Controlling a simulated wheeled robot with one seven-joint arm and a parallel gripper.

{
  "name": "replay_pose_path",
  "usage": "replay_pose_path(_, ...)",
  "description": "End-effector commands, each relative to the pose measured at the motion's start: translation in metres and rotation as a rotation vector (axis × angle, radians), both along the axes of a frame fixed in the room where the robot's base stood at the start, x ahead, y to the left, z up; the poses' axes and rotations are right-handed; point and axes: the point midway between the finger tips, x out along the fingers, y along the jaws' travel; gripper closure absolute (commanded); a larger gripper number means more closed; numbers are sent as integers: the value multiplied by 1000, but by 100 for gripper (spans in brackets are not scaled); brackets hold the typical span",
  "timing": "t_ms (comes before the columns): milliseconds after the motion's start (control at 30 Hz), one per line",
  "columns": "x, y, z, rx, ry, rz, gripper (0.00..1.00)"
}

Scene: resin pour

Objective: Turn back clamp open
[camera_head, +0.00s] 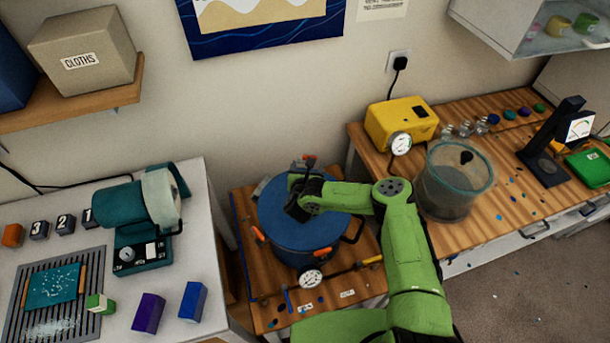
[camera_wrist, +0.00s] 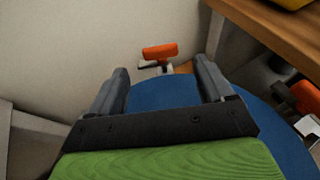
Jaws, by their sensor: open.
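The blue pressure pot (camera_head: 285,240) stands on the low wooden bench, and its lid (camera_wrist: 165,93) shows below the fingers in the wrist view. The back clamp (camera_head: 309,158) has an orange handle at the pot's far rim. It also shows in the wrist view (camera_wrist: 160,51), ahead of and between my fingertips. My gripper (camera_wrist: 163,72) is open and empty, with a gap between it and the orange handle. In the head view my green arm reaches over the lid and hides part of it. Another orange-handled clamp (camera_wrist: 305,97) is at the right in the wrist view.
A front-left clamp (camera_head: 258,234) and a gauge (camera_head: 311,278) are on the pot's near side. The wall is close behind the pot. A yellow pump (camera_head: 400,125) and a clear chamber (camera_head: 453,190) stand on the right bench. A teal machine (camera_head: 140,215) stands at left.

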Motion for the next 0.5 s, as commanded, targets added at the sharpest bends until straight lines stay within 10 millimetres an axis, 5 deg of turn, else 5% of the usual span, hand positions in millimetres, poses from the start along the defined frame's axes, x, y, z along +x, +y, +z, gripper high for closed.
replay_pose_path(300,-76,8,37,5,1,-1,19)
replay_pose_path(500,-93,9,42,-1,-1,-2,19)
